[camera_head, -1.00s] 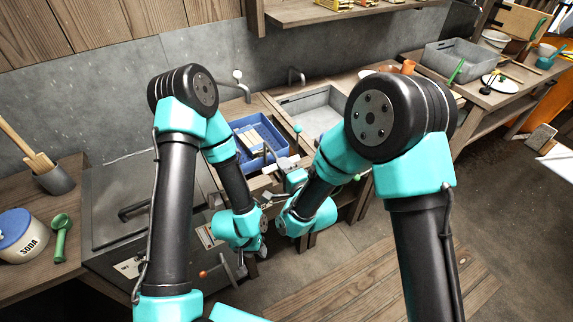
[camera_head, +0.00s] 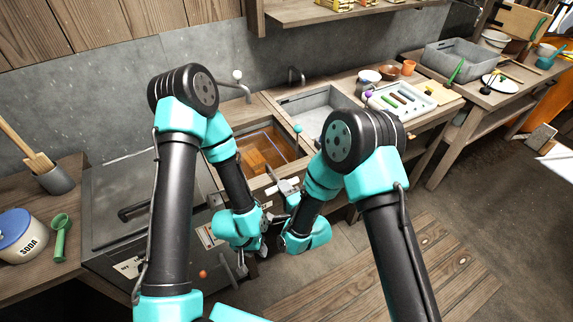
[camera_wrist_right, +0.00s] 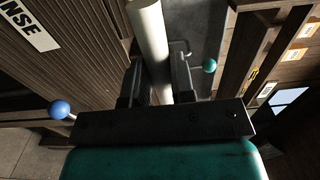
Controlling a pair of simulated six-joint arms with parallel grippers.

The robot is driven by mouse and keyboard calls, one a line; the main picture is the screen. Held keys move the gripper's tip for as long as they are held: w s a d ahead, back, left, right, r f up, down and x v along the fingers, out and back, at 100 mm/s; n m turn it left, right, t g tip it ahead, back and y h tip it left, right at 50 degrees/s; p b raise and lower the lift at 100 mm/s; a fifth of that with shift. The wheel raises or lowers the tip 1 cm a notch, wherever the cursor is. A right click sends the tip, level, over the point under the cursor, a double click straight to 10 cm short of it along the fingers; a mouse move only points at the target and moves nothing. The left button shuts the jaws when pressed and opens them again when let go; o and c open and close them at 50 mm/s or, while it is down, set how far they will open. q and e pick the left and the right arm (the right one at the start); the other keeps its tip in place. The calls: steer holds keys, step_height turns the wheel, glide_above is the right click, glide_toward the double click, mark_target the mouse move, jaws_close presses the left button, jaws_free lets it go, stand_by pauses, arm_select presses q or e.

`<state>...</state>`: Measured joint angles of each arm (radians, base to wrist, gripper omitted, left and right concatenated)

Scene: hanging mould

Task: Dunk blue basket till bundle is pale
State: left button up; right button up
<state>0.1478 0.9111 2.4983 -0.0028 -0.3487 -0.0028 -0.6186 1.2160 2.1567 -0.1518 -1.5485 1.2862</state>
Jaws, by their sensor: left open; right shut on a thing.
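In the head view, a tank (camera_head: 287,143) in the counter holds brownish liquid. An orange-brown block, seemingly the bundle (camera_head: 253,160), shows in it. The blue basket's form is hard to make out; only a thin bluish edge shows in the liquid. My right gripper (camera_head: 287,188) is shut on a white cylindrical bar (camera_wrist_right: 150,40) in front of the tank; the right wrist view shows the bar between its jaws. My left gripper (camera_head: 237,267) is open and empty, low in front of the counter, partly hidden by my left arm.
A pale sink (camera_head: 322,108) lies right of the tank, and a grey lidded unit (camera_head: 120,200) left of it. A soda jar (camera_head: 20,237) and green scoop (camera_head: 61,238) stand at left. A white tray (camera_head: 398,99) sits on the right counter. Faucets rise behind.

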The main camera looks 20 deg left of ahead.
step_height(320, 180, down, 4)
steer(key=shift+r, duration=0.15)
steer(key=shift+o, duration=0.2)
steer(key=shift+s+f, duration=0.1)
steer(key=shift+f, duration=0.15)
steer(key=o, duration=0.3)
steer(key=shift+f, duration=0.25)
steer(key=shift+o, duration=0.2)
steer(key=shift+r, duration=0.3)
steer(key=shift+c, duration=0.6)
steer(key=shift+r, duration=7.5)
steer(key=shift+c, duration=1.3)
